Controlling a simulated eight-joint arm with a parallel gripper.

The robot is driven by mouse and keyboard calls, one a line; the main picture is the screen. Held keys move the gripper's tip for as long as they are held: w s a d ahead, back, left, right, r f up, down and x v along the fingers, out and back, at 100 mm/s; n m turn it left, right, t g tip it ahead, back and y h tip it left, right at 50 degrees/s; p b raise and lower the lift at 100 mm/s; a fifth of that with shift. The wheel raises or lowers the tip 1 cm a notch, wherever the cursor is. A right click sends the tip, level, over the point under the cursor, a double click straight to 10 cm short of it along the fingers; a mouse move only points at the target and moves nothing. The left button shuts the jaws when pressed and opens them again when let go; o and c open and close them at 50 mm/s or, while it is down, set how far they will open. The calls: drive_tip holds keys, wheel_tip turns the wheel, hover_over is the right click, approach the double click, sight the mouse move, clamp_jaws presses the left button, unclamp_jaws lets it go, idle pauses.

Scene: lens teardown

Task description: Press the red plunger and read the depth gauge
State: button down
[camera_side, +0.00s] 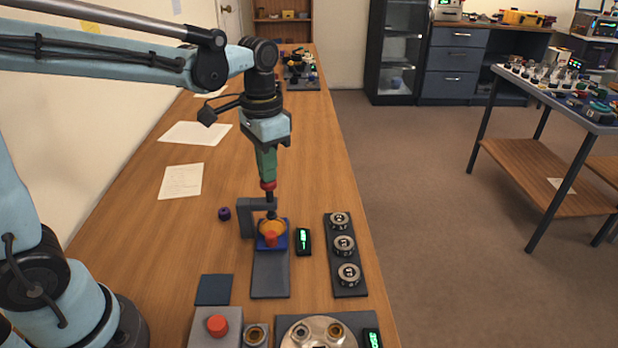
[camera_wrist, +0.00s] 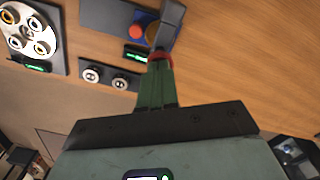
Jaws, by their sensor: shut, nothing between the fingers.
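My gripper (camera_side: 267,178) is shut, its green fingers pointing down. Its tips meet the red plunger (camera_side: 268,186), a red cap on a dark rod above a grey C-shaped bracket (camera_side: 246,218). They look to be touching; any small gap cannot be told. The rod's lower end is over an orange disc (camera_side: 271,227) on a blue block. In the wrist view the plunger (camera_wrist: 160,56) shows just beyond my fingertips (camera_wrist: 160,66). The depth gauge (camera_side: 303,241), a small black box with a lit green display, stands right of the block; its digits are too small to read.
A small red piece (camera_side: 271,240) is at the block's front. A dark rack (camera_side: 345,281) with several round parts lies to the right. A grey box with a red button (camera_side: 217,326) and a metal turntable (camera_side: 318,333) are in front. Papers (camera_side: 182,181) lie at the left.

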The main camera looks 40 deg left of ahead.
drive_tip(key=shift+f, duration=1.55)
idle(0.6)
drive_tip(key=shift+r, duration=4.55)
drive_tip(key=shift+s+a+f+t, duration=0.1)
drive_tip(key=shift+s+f+t, duration=0.15)
drive_tip(key=shift+s, duration=0.25)
drive_tip(key=s+f+n+t, duration=0.3)
drive_tip(key=s+f+t, duration=0.2)
drive_tip(key=s+t, duration=0.1)
drive_tip(key=shift+s+a+f+t, duration=0.25)
drive_tip(key=shift+a+f+t, duration=0.1)
drive_tip(key=shift+a+f, duration=0.1)
